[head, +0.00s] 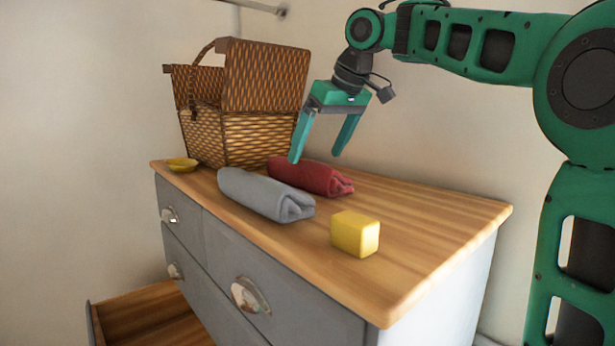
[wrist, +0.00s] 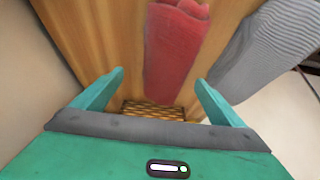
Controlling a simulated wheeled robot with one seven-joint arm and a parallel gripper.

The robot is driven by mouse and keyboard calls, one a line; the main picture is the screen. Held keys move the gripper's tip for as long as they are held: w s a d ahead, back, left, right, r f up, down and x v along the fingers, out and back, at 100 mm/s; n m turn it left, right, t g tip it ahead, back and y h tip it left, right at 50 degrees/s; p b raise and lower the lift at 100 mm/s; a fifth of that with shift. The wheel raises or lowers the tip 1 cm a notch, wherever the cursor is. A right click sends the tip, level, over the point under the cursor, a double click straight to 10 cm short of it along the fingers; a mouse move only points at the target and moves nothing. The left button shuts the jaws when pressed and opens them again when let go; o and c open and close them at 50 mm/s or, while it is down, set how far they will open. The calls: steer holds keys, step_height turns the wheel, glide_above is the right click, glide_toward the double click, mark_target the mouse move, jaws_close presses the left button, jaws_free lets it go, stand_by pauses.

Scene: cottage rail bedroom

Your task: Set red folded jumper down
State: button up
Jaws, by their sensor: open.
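The red folded jumper (head: 310,177) lies on the wooden top of the dresser (head: 440,215), behind a grey folded jumper (head: 262,194). My gripper (head: 316,160) is open and empty above the red jumper, its fingers pointing down. In the wrist view the red jumper (wrist: 174,50) lies ahead of and between the open fingers (wrist: 160,85), apart from them. The grey jumper (wrist: 262,50) shows to its right, with stripes.
A wicker basket (head: 245,140) with a raised lid stands at the back left. A small yellow dish (head: 182,164) is beside it. A yellow block (head: 354,234) sits near the front edge. The right part of the top is clear. A lower drawer (head: 150,318) is open.

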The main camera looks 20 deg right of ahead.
mark_target(310, 159)
steer(key=shift+a+x, duration=0.2)
steer(key=shift+x, duration=2.7)
steer(key=shift+r, duration=0.1)
steer(key=c, duration=1.3)
steer(key=shift+r, duration=0.15)
steer(key=shift+c, duration=0.2)
